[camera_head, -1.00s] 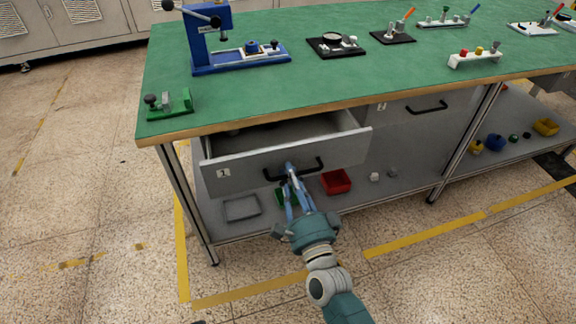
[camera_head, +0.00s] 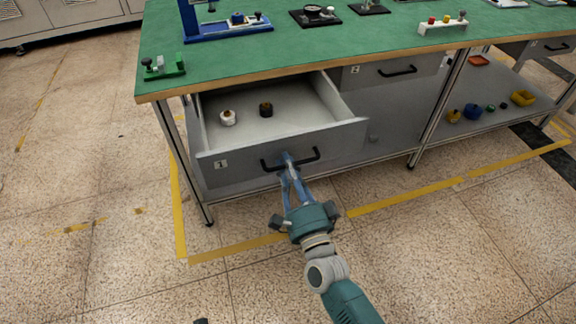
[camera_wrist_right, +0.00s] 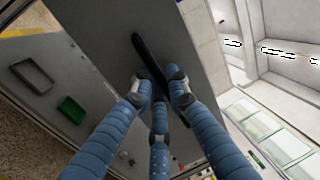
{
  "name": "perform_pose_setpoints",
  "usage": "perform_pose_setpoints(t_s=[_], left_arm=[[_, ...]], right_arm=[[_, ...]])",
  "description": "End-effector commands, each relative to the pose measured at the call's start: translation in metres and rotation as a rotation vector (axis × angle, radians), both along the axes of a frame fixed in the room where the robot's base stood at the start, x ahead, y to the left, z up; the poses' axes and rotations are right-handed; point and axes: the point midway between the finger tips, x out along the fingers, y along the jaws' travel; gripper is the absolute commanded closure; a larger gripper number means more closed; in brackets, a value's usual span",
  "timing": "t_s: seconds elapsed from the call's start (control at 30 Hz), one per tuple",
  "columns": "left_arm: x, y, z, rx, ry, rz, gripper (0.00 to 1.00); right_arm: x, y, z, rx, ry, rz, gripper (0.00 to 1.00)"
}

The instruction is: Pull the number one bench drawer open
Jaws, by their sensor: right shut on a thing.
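The number one bench drawer (camera_head: 235,165) is a grey drawer with a "1" label, standing well out from under the green bench top. Its black handle (camera_head: 308,156) is on the front face. My right gripper (camera_head: 288,163) is shut on this handle; in the right wrist view its blue fingers close around the black handle (camera_wrist_right: 146,58). Inside the drawer lie a white roll-like item (camera_head: 228,118) and a dark brown one (camera_head: 266,109).
The shut number two drawer (camera_head: 385,76) is to the right. The green bench top (camera_head: 330,45) carries several fixtures above. A metal bench leg (camera_head: 176,150) stands left of the drawer. The speckled floor in front is clear, with yellow tape lines (camera_head: 235,248).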

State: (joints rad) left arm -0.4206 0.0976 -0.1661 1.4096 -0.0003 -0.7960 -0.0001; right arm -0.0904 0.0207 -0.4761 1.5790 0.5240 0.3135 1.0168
Motion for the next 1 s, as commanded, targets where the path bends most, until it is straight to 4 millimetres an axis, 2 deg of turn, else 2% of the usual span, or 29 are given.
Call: perform_pose_setpoints(t_s=[0.23,0.27,0.33,0.63,0.73,0.87,1.0], left_arm=[[0.0,0.0,0.0,0.0,0.0,0.0,0.6],[0.0,0.0,0.0,0.0,0.0,0.0,0.6],[0.0,0.0,0.0,0.0,-0.001,0.0,0.6],[0.003,-0.001,0.0,-0.002,-0.002,0.002,0.6],[0.002,-0.001,0.0,-0.002,-0.002,0.002,0.6],[0.002,-0.001,0.0,-0.001,-0.001,0.001,0.6],[0.001,-0.001,0.0,-0.001,-0.001,0.001,0.6]], right_arm=[[0.0,0.001,0.002,0.001,-0.004,0.001,1.0],[0.0,0.001,0.002,0.001,-0.004,0.001,0.83],[0.0,0.001,0.002,0.001,-0.004,0.0,0.7],[-0.001,0.0,0.001,0.001,-0.002,0.0,0.7],[-0.007,-0.002,-0.001,0.0,0.0,0.0,0.7],[-0.026,-0.008,-0.006,-0.001,0.002,0.001,0.7],[-0.055,-0.017,-0.012,-0.002,0.002,0.002,0.7]])
